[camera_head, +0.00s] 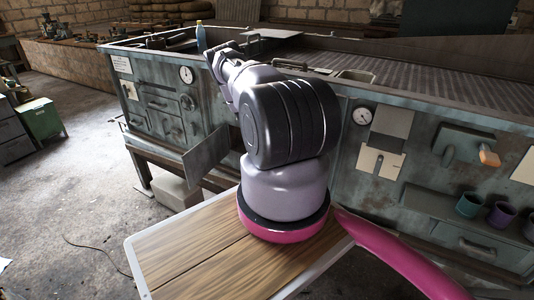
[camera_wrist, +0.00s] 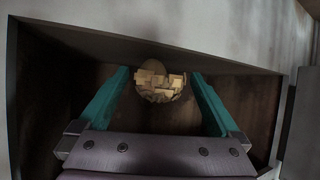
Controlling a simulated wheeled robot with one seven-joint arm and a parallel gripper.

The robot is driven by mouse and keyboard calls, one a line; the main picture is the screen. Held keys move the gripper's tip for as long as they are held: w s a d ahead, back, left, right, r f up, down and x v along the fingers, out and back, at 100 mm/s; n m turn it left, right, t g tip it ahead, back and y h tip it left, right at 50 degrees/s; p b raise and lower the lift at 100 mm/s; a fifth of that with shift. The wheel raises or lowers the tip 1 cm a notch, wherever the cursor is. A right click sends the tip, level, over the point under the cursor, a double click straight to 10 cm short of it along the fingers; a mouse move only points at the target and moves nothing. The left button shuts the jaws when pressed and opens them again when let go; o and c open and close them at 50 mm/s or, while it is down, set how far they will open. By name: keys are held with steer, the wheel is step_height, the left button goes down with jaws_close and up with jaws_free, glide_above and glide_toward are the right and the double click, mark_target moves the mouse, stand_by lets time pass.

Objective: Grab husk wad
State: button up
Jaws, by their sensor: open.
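The husk wad (camera_wrist: 160,84) is a rounded brown clump with pale tan flakes on its front. It sits inside a dark recess, in the upper middle of the wrist view. My gripper (camera_wrist: 159,74) reaches toward it with two teal fingers spread wide, one on each side of the wad. The fingertips look about level with the wad, with dark gaps between them and it. I cannot tell the exact depth between them. In the head view my arm hides the gripper, and the wad does not show.
The dark recess has a slanting upper edge (camera_wrist: 150,42) close above the fingers and a side wall at right. In the head view, a metal panel (camera_head: 206,154) juts from the long grey-green machine (camera_head: 360,225). A blue bottle (camera_head: 200,37) stands on top.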

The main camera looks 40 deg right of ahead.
steer(key=c, duration=1.4)
steer(key=shift+r, duration=0.1)
